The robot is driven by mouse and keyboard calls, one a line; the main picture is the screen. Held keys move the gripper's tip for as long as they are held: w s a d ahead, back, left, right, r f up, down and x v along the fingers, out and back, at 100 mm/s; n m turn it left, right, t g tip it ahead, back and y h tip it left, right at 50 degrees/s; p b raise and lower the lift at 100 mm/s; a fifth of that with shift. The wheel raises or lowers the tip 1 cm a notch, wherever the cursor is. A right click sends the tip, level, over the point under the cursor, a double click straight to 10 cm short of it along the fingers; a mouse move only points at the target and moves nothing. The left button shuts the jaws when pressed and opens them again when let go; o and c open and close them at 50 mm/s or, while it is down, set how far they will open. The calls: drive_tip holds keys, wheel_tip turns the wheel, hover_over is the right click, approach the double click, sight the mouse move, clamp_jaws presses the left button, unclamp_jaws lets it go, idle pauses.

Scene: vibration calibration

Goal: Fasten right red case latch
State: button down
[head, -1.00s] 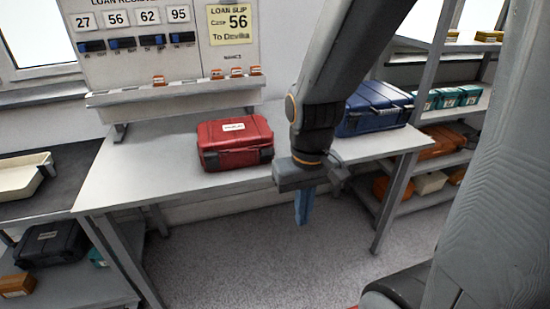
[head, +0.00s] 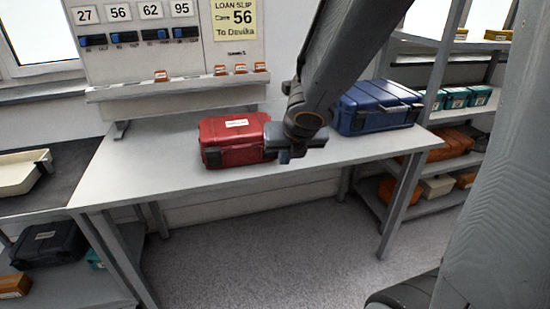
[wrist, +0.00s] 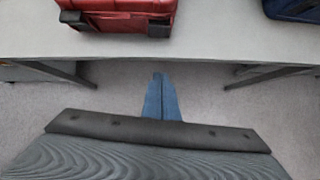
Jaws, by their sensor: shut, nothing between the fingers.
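The red case (head: 232,141) stands closed on the grey table, left of my gripper. In the wrist view the red case (wrist: 120,13) is at the top, with a dark latch at each end of its front. The right latch (wrist: 159,27) shows there; whether it is fastened I cannot tell. In the head view my arm's end is close to the case's right front corner. My gripper (head: 285,157) has blue fingers. In the wrist view my gripper (wrist: 157,76) is shut and empty, in front of the table edge and apart from the case.
A blue case (head: 377,110) stands on the table to the right. The grey table (head: 130,175) is clear left of the red case. A board with number cards (head: 165,40) is behind. Shelves (head: 440,170) with several cases stand at the right.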

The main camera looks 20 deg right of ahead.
drive_tip(key=shift+w+a+n, duration=0.15)
drive_tip(key=shift+a+n, duration=0.05)
drive_tip(key=shift+n, duration=0.4)
drive_tip(key=b+x, duration=0.7)
drive_tip(key=x, duration=0.3)
drive_tip(key=shift+w, duration=0.15)
drive_tip(key=shift+w+r+p, duration=0.5)
drive_tip(key=shift+r+p, duration=0.35)
drive_tip(key=shift+p, duration=0.05)
drive_tip(key=shift+w+r+p, duration=0.55)
drive_tip(key=shift+r+p, duration=0.35)
drive_tip(key=shift+r+p, duration=0.15)
drive_tip(key=shift+p, duration=0.5)
